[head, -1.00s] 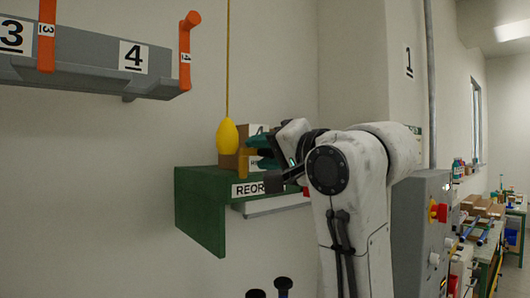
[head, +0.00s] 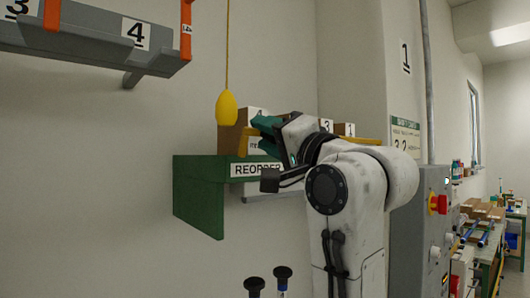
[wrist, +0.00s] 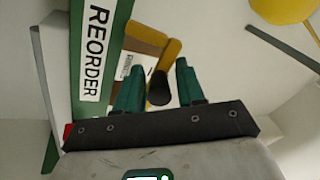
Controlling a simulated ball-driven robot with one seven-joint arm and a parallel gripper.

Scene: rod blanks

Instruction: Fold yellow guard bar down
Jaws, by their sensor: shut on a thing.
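The yellow guard bar (head: 244,142) shows in part in the head view, in front of a box on the green shelf. Another yellow length (head: 362,141) shows behind my arm, and much of the bar is hidden. In the wrist view the yellow bar (wrist: 170,55) comes down to a dark end piece (wrist: 158,90) between my fingers. My gripper (wrist: 158,72), with green fingers, is shut on this part of the bar. In the head view my gripper (head: 264,128) is just right of the bar's near end, above the REORDER label.
The green shelf (head: 198,200) carries cardboard boxes (head: 227,138). A yellow pull (head: 228,108) hangs on a cord close to the left of my gripper. A grey rack (head: 85,40) juts out at upper left, and a grey control cabinet (head: 420,235) stands right of my arm.

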